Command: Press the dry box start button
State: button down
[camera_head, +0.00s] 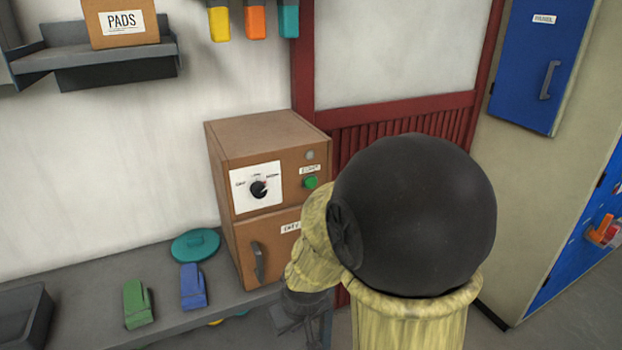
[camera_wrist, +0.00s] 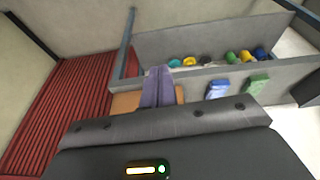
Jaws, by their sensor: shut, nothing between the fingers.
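The dry box (camera_head: 228,150) is a brown cabinet on the grey bench in the head view. Its upper front has a white dial panel with a black knob (camera_head: 258,189). A green button (camera_head: 311,182) sits right of the dial, with a small label and a grey round spot above it. The lower door (camera_head: 275,235) has a dark handle and a partly hidden label. My gripper (camera_head: 308,325) is low in front of the box, below the button and apart from it, partly hidden by my arm. Its shut, empty fingers (camera_wrist: 158,88) show in the wrist view.
Green (camera_head: 138,304) and blue (camera_head: 193,286) gloves and a teal round lid (camera_head: 195,245) lie on the bench (camera_head: 85,275) left of the box. A dark tray (camera_head: 25,318) stands at far left. A blue wall cabinet (camera_head: 535,65) hangs at right.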

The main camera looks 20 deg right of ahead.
jog(key=w+d+r+n+t+h+p, duration=0.8)
jog(key=w+d+r+n+h+p, duration=0.2)
jog(key=w+d+r+n+p, duration=0.2)
jog(key=w+d+n+p, duration=0.2)
jog(key=w+d+p, duration=0.1)
jog(key=w+d, duration=0.1)
jog(key=shift+w+r+n+p, duration=0.2)
jog(key=shift+w+n+p, duration=0.15)
jog(key=shift+w, duration=0.55)
jog(key=shift+w, duration=0.15)
jog(key=w, duration=0.8)
jog(key=shift+w, duration=0.25)
dwell(0.5)
jog(key=shift+w+a, duration=0.1)
jog(key=shift+w, duration=0.35)
